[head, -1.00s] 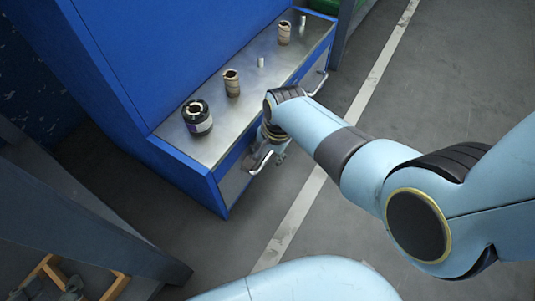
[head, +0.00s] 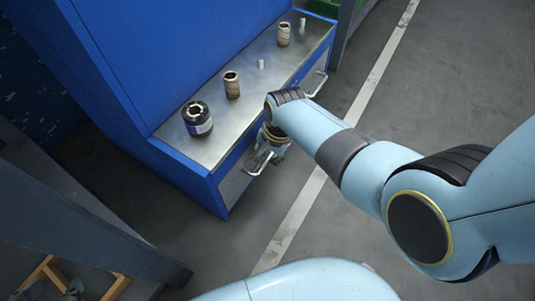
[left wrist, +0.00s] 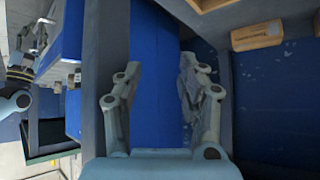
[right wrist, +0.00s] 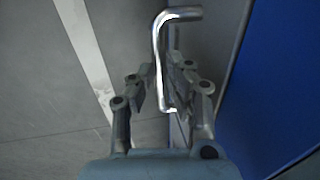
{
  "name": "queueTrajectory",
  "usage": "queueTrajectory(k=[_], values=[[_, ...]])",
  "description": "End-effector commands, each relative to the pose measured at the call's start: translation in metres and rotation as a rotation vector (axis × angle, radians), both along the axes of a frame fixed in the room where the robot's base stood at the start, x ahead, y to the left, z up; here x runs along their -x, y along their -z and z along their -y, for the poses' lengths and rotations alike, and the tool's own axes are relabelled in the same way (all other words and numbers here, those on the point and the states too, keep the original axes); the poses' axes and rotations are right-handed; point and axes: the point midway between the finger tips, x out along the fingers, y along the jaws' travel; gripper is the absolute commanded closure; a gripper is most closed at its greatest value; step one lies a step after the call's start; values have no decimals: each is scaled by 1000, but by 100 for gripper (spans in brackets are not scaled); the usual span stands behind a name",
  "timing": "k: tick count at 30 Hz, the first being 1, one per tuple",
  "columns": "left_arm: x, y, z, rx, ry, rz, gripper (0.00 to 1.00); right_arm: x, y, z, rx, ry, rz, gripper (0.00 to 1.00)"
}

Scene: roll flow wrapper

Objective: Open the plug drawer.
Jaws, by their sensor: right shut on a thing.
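The blue machine has a metal worktop (head: 222,135) with two drawer fronts below it, each with a bar handle. The near drawer front (head: 234,183) looks closed, and its handle (head: 257,165) is beside my right gripper (head: 273,150). In the right wrist view the bent metal handle (right wrist: 157,50) runs between the fingers of my right gripper (right wrist: 160,88), which is shut on it. The far handle (head: 319,84) is untouched. No label shows which drawer is the plug drawer. My left gripper (left wrist: 160,78) is open and empty in the left wrist view.
On the worktop stand a dark roll (head: 197,119), brown rolls (head: 232,85) (head: 284,34) and small white cylinders (head: 261,64). The grey floor (head: 400,115) in front of the drawers is open, with a pale line. A grey post and beam stand at lower left.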

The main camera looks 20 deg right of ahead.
Motion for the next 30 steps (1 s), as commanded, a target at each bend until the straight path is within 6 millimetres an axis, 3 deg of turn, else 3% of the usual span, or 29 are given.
queueTrajectory(k=[10,18,30], values=[[-6,-39,-1,-5,-9,-218,60,32,-5,26,3,0,0,100],[20,-88,-1,-13,-6,-494,60,72,-5,57,3,0,-2,100],[43,-40,-17,-46,-29,-610,60,137,-3,107,2,1,-3,100]])
